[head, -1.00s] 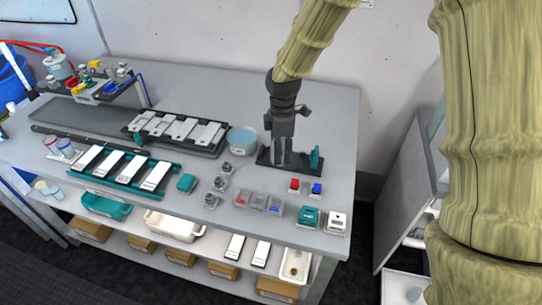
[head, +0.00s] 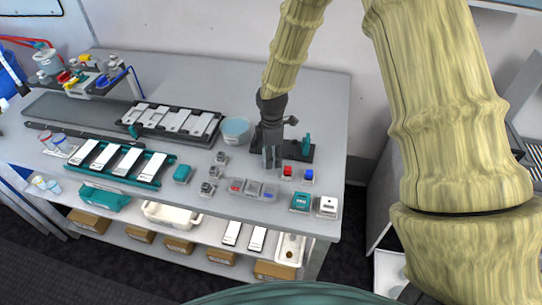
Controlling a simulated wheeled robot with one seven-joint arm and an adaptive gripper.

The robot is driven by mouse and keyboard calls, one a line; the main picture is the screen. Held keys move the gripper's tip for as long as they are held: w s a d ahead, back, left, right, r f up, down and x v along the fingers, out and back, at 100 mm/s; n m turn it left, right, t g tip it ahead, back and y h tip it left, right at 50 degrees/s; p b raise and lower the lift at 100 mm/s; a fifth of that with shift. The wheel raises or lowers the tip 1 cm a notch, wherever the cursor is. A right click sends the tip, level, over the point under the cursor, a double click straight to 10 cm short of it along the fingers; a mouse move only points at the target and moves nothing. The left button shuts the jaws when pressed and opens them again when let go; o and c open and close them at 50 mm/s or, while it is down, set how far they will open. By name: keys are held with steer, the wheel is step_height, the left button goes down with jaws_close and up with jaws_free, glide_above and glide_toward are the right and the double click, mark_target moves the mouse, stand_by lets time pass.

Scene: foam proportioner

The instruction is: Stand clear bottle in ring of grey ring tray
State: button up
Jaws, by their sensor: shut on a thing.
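My gripper (head: 272,157) points down over the right part of the bench, in front of a black stand. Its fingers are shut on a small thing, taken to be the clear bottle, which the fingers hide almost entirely. I cannot tell for certain which one is the grey ring tray, and no ring is clear at this size.
A black stand with a green upright (head: 306,144) is behind the gripper. Red (head: 287,172) and blue (head: 308,175) blocks sit close to its right. A blue-topped tub (head: 236,128) stands to its left. The bench's back is mostly clear.

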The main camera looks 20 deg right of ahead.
steer(key=shift+s+f, duration=0.15)
steer(key=shift+f, duration=0.15)
steer(key=shift+w+f, duration=0.4)
steer(key=shift+f, duration=0.35)
steer(key=shift+s+r, duration=0.15)
steer(key=shift+s, duration=0.1)
steer(key=shift+f, duration=0.2)
steer(key=o, duration=1)
steer(key=shift+w, duration=0.15)
steer(key=shift+r, duration=0.15)
